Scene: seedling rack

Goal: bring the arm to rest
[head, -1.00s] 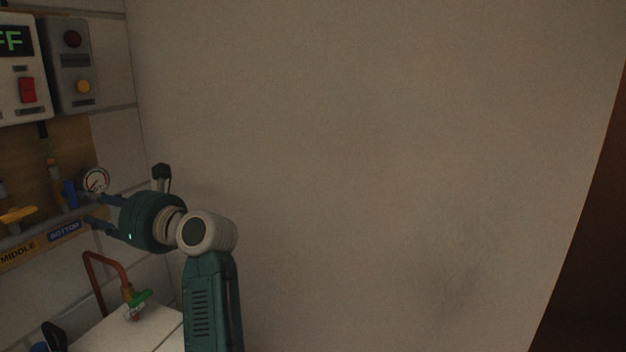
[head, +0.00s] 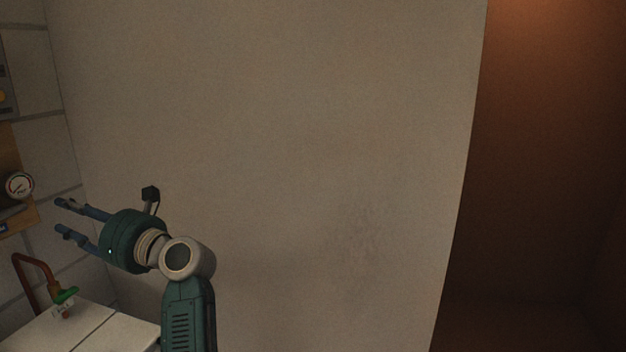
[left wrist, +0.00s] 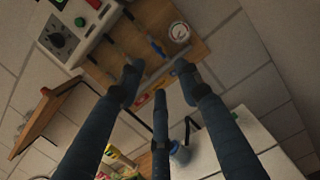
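My left gripper (head: 66,218) shows at the lower left of the head view. Its fingers point left toward the block wall and stand apart, with nothing between them. In the left wrist view the fingers (left wrist: 160,82) also stand spread and empty, with the panel board (left wrist: 205,48) beyond them. My left arm is raised, with the forearm upright in front of the plain wall. My right gripper is not in these views.
A pressure gauge (head: 19,185) is on the board at the left edge. Below stands a white counter (head: 120,330) with a copper pipe (head: 32,262) and a green-handled tap (head: 66,296). A plain wall (head: 300,150) fills the middle. A dark brown recess (head: 550,180) lies right of its edge.

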